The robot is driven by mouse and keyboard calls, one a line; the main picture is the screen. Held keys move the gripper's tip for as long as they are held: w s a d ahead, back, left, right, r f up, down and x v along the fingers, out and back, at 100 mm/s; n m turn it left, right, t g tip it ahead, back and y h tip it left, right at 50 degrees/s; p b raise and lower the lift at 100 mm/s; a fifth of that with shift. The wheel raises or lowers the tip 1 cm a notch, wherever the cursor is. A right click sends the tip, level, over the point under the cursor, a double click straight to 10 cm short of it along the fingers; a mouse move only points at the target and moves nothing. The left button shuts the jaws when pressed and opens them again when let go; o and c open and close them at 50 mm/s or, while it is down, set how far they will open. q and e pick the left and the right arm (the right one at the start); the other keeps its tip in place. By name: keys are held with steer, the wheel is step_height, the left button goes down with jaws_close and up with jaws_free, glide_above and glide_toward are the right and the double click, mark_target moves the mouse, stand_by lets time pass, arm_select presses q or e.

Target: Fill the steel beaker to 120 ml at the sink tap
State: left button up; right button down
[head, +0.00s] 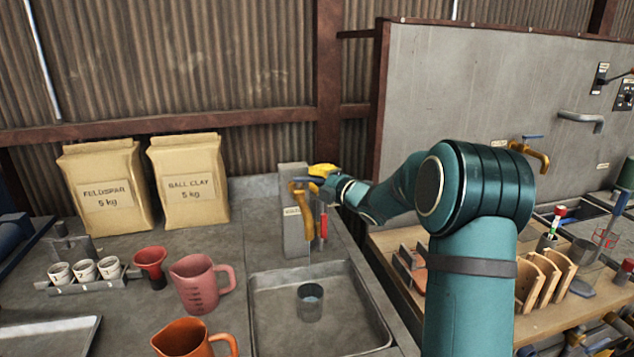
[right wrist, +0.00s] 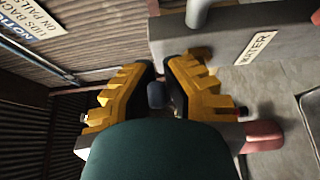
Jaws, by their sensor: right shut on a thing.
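The steel beaker (head: 310,305) stands upright in the sink basin (head: 352,325), below the brass tap spout (head: 300,205). A pale bluish surface shows inside its mouth; I cannot read a level. A thin pale line seems to run from spout to beaker, too fine to be sure it is water. My right gripper (head: 322,174) is at the top of the tap post (head: 294,238), its yellow fingers closed on the tap's dark blue handle (head: 308,180). In the right wrist view the fingers (right wrist: 157,88) close around a dark knob (right wrist: 156,96). My left gripper is out of view.
A pink jug (head: 198,285), an orange jug (head: 187,340), a red funnel-like cup (head: 150,264) and a rack of small cups (head: 85,275) stand left of the sink. Two paper bags (head: 103,188) are behind them. A wooden bench (head: 400,242) with tools lies right.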

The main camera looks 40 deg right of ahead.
steer(key=c, duration=1)
jaws_free()
steer(key=shift+s, duration=0.1)
steer(key=s, duration=1.1)
steer(key=shift+s+d, duration=0.4)
